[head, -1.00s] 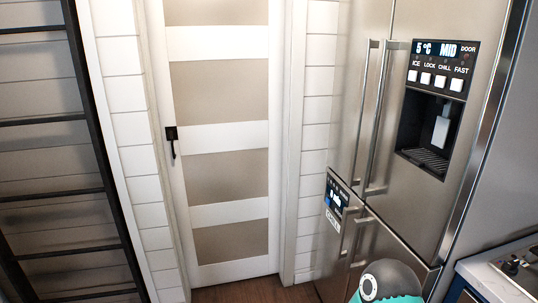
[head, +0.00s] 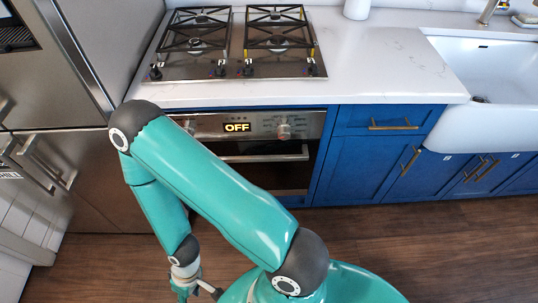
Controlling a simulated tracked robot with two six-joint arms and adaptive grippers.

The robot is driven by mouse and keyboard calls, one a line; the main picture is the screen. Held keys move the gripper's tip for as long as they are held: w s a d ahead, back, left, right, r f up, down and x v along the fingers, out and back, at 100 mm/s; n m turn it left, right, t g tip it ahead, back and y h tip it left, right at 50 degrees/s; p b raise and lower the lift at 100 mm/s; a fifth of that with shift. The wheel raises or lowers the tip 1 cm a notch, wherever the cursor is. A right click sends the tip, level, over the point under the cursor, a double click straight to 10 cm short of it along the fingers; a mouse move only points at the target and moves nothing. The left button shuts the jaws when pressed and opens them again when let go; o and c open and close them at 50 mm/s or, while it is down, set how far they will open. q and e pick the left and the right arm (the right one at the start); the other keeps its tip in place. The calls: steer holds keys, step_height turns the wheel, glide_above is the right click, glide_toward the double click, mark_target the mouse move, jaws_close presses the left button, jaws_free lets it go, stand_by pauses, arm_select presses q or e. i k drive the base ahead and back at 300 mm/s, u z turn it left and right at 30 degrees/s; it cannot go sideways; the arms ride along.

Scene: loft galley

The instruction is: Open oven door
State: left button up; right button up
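The oven (head: 275,176) is built in under the white counter, below the gas cooktop. Its door is shut, with a horizontal metal bar handle (head: 262,157) near the top of a dark glass front. The display above the handle reads OFF. My teal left arm crosses in front and hides the left part of the oven. My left gripper (head: 197,291) is low at the bottom left, over the floor and apart from the oven; it is small and partly cut off, so its opening is unclear. My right gripper is not in view.
A gas cooktop (head: 238,45) sits on the counter (head: 375,65). Blue cabinets (head: 358,165) with brass handles and a white sink (head: 480,90) are to the right. A steel fridge (head: 70,75) stands at the left. The wooden floor (head: 420,235) before the cabinets is clear.

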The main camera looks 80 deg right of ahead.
mark_target(278, 167)
steer(key=u, duration=0.45)
steer(key=i, duration=0.15)
steer(key=z, duration=2.3)
steer(key=k, duration=0.45)
steer(key=z, duration=0.35)
steer(key=i, duration=0.55)
steer(key=u, duration=0.2)
